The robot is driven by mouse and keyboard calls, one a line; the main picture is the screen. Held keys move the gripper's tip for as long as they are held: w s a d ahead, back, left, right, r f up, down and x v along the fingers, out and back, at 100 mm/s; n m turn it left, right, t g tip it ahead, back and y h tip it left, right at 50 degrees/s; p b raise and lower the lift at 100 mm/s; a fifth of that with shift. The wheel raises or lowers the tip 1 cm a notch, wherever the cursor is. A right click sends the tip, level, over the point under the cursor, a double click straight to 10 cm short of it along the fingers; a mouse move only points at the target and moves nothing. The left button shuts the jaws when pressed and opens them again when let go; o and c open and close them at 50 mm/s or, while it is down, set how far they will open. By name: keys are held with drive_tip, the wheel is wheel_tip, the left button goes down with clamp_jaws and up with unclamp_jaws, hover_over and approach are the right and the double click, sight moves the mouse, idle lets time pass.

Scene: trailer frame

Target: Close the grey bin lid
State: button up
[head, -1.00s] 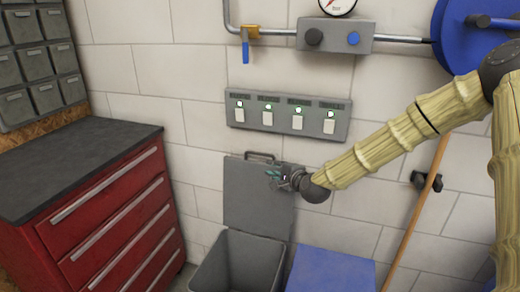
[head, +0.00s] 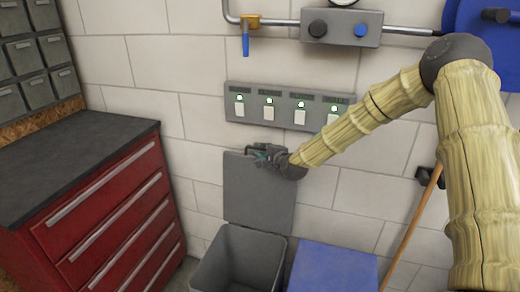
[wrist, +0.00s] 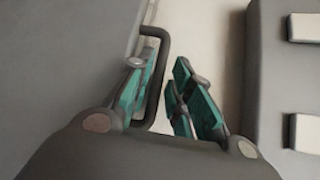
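The grey bin (head: 243,262) stands on the floor by the wall with its lid (head: 255,195) swung up, upright against the wall. A dark bar handle (wrist: 160,75) sits at the lid's top edge; in the head view my gripper mostly hides it. My gripper (head: 262,153) is at the lid's top edge. In the wrist view my gripper (wrist: 168,90) has its teal-padded fingers apart, with the handle between them, close to the left finger. The lid's grey face (wrist: 60,70) fills the left side there. Whether a finger touches the handle, I cannot tell.
A grey switch panel (head: 285,116) is on the wall just above the lid. A red drawer cabinet (head: 105,215) stands to the left. A blue bin (head: 333,270) stands right of the grey one. A wooden pole (head: 412,228) leans further right.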

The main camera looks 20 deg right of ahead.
drive_tip(key=shift+x, duration=0.8)
clamp_jaws()
drive_tip(key=shift+a+f, duration=0.1)
